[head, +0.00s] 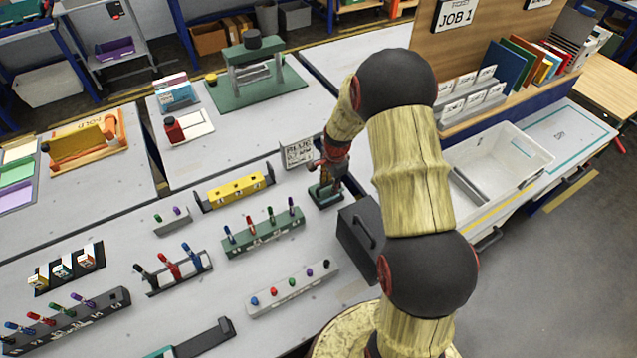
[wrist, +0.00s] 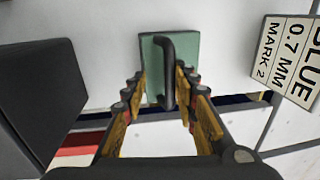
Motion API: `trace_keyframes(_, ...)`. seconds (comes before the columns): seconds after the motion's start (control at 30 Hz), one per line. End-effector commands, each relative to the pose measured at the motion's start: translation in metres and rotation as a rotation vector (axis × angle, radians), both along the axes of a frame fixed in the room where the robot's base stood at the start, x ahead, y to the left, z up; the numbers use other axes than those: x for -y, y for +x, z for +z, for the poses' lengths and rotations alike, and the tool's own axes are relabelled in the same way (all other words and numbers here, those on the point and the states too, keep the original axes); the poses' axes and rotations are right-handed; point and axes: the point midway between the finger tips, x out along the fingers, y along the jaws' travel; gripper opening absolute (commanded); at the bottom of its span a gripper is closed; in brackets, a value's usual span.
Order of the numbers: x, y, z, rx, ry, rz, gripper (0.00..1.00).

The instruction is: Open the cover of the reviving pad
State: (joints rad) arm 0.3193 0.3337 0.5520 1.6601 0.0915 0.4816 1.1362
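The reviving pad (head: 324,196) appears to be the small green block with a black bar handle. Its green cover (wrist: 187,50) and the curved black handle (wrist: 168,60) are at the top middle of the wrist view. My gripper (wrist: 160,88) is open, with one finger on each side of the handle. The fingers look apart from the handle, and I cannot tell how far above the cover they are. In the head view my gripper (head: 328,172) is right above the pad and partly hides it. The cover looks closed.
A card reading BLUE 0.7 MM MARK 2 (wrist: 290,58) stands close right of the gripper in the wrist view. A dark box with a handle (head: 362,238) stands near the pad; it is at left in the wrist view (wrist: 38,100). Pen racks (head: 263,235) stand left of the pad.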

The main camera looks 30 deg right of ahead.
Motion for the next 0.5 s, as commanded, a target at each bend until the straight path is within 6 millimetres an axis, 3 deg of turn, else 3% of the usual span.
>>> trace_keyframes(0.17,0.0,-0.007,-0.008,0.081,0.001,-0.002,0.28)
trace_keyframes(0.2,0.001,-0.007,0.007,0.079,0.001,0.0,0.28)
trace_keyframes(0.5,0.001,-0.017,0.063,0.077,0.002,0.001,0.28)
